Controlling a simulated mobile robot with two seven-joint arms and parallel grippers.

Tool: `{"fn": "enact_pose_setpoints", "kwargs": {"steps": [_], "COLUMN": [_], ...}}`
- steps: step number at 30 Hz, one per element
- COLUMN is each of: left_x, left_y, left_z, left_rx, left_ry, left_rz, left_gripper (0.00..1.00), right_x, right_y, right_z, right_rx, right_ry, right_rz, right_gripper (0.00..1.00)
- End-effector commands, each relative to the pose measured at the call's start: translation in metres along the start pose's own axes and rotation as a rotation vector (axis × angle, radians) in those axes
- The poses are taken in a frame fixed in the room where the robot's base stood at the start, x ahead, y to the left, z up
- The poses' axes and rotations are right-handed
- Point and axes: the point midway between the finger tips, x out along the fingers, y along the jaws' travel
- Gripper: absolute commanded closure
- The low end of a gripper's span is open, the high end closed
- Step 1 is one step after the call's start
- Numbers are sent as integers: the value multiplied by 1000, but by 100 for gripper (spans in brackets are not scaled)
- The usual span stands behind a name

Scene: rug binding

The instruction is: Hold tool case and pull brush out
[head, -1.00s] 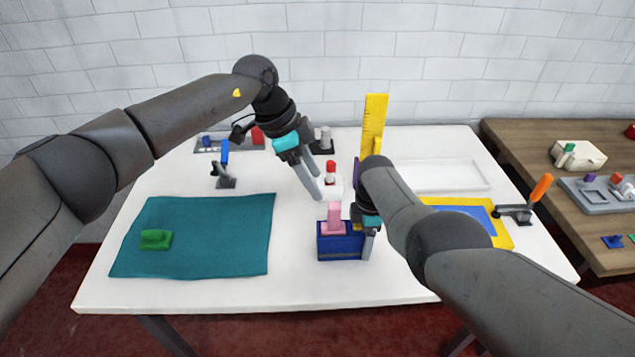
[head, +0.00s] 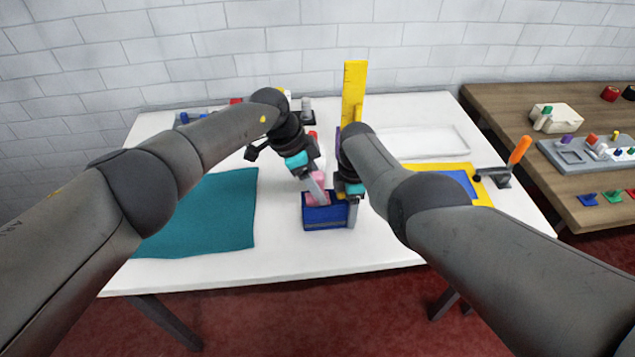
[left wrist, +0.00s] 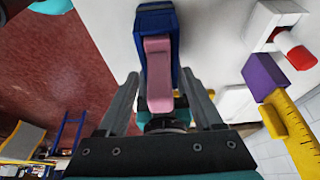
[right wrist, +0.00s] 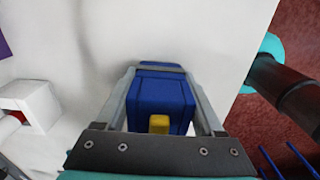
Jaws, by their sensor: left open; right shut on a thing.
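The blue tool case (head: 325,223) stands on the white table near its front edge. The pink brush (head: 316,181) sticks up out of the case; in the left wrist view the brush (left wrist: 158,75) lies between my fingers. My left gripper (head: 320,193) is over the case, open, with a finger on each side of the brush. My right gripper (head: 352,212) is shut on the right part of the case. In the right wrist view the case (right wrist: 160,98) sits between the fingers, with a yellow piece (right wrist: 159,124) showing on it. The brush's lower end is hidden in the case.
A teal mat (head: 205,215) covers the table's left. A yellow ruler (head: 353,95) stands behind the case. A white tray (head: 425,142), a yellow-framed blue pad (head: 440,180) and an orange-handled clamp (head: 520,150) are at right. A wooden side table (head: 490,97) stands beyond.

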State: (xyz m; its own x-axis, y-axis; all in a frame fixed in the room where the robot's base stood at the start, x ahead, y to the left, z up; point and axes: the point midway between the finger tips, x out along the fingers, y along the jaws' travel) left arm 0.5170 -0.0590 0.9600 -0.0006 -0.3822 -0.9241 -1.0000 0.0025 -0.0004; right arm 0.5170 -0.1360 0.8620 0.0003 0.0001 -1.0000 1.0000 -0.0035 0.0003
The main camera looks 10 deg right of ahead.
Motion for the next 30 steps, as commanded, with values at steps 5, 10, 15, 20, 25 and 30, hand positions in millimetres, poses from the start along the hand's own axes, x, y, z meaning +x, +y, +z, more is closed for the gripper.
{"fn": "enact_pose_setpoints", "kwargs": {"steps": [5, 10, 15, 20, 25, 30], "left_x": [2, 2, 2, 1, 1, 1], "left_y": [0, 0, 0, 0, 0, 0], "left_z": [0, 0, 0, 0, 0, 0], "left_rx": [1, 1, 1, 0, 0, 0], "left_ry": [0, 0, 0, 0, 0, 0], "left_rz": [0, 1, 0, 0, 0, 0], "left_gripper": [32, 36, 55, 73, 92, 100], "right_x": [1, 1, 1, 1, 1, 1], "right_y": [-1, -1, -1, -1, -1, -1], "right_z": [0, 0, 0, 0, 0, 0], "right_rx": [0, 0, 0, 0, 0, 0], "right_ry": [1, 1, 1, 1, 1, 1], "right_rz": [-1, -1, -2, -2, -2, -2], "right_gripper": [100, 100, 100, 100, 100, 100]}}
